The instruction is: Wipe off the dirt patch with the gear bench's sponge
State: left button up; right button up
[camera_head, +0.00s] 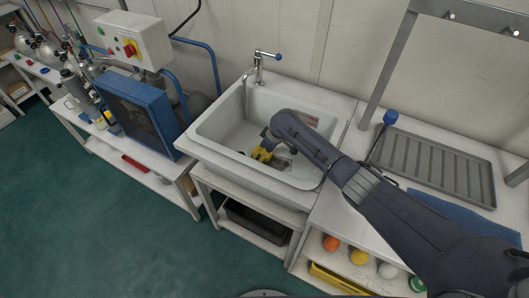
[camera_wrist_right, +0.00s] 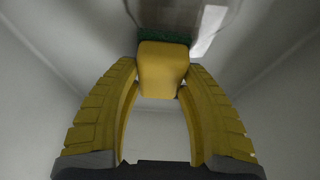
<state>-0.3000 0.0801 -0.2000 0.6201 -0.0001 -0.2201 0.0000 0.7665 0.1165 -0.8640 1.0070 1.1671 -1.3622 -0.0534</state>
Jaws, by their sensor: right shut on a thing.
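My right gripper (camera_head: 262,154) reaches down into the white sink (camera_head: 216,128). In the right wrist view its yellow fingers (camera_wrist_right: 160,75) are shut on the sponge (camera_wrist_right: 161,72), a yellow block with a green far face. The sponge's green face is against or close to a grey-brown area (camera_wrist_right: 215,8) that may be the dirt patch; contact cannot be told. In the head view a dull grey-brown mark (camera_head: 283,163) shows beside the gripper on the sink floor. The gripper hides the sponge there. My left gripper is not in view.
A tap (camera_head: 259,68) stands at the sink's back edge. A ribbed grey tray (camera_head: 440,165) lies on the bench to the right. A blue box (camera_head: 140,112) stands left of the sink. Sink walls surround the gripper.

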aim_at(274, 158)
jog(key=shift+w+d, duration=0.55)
jog(key=shift+w, duration=0.2)
jog(key=shift+s+d+f, duration=0.1)
jog(key=shift+s+d, duration=0.4)
jog(key=shift+d, duration=0.35)
jog(key=shift+s+d+f, duration=0.1)
jog(key=shift+s+d, duration=0.4)
jog(key=shift+d, duration=0.35)
jog(key=shift+s+d+r, duration=0.1)
jog(key=shift+s+d, duration=0.25)
jog(key=shift+d, duration=0.3)
jog(key=shift+s+d+r, duration=0.1)
jog(key=shift+s+d, duration=0.25)
jog(key=shift+d, duration=0.3)
jog(key=shift+s+d, duration=0.1)
jog(key=shift+d, duration=0.05)
